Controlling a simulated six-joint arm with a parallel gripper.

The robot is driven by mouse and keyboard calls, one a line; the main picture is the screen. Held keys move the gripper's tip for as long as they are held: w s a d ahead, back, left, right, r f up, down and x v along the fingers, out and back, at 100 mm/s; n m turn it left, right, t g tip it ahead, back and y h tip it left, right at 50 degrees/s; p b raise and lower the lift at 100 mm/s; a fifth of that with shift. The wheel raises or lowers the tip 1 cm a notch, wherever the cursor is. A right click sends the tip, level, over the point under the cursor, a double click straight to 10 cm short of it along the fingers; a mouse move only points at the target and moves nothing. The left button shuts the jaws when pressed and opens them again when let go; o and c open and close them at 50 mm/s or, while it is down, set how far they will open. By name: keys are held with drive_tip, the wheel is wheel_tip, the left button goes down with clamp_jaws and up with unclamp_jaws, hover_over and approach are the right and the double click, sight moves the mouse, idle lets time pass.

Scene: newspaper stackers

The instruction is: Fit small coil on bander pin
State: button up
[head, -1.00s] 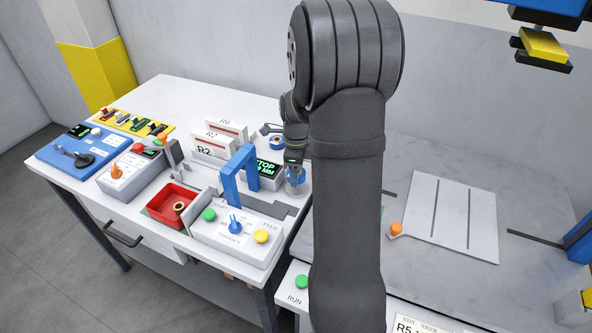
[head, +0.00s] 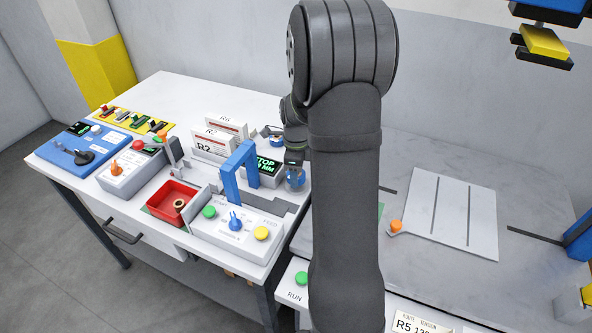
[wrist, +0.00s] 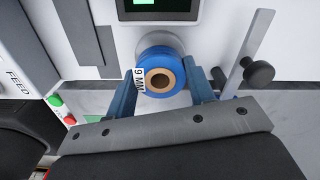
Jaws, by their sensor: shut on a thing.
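A blue coil (wrist: 153,82) with a tan core and a white "9 MM" label sits between the two fingers of my gripper (wrist: 160,88) in the wrist view. My gripper is shut on it. In the head view the held coil (head: 296,182) shows below my gripper (head: 295,172), at the right end of the bench, just right of the display box. A grey rounded edge (wrist: 158,42) shows directly behind the coil in the wrist view. The bander pin cannot be made out; the coil and my gripper may hide it.
The display box (head: 264,168) reads "STOP" and "9 MM". A blue arch (head: 240,172) stands left of it. A second blue coil (head: 277,141) lies behind. A red tray (head: 172,203) holds a tan core. A black knob on a lever (wrist: 258,73) is close right of the fingers.

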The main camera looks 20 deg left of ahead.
drive_tip(key=shift+f, duration=0.95)
drive_tip(key=o, duration=1.1)
drive_tip(key=shift+c, duration=0.2)
wheel_tip(320, 180, up, 24)
drive_tip(key=shift+r, duration=0.25)
wheel_tip(320, 180, down, 9)
idle(0.7)
drive_tip(key=shift+r, duration=0.15)
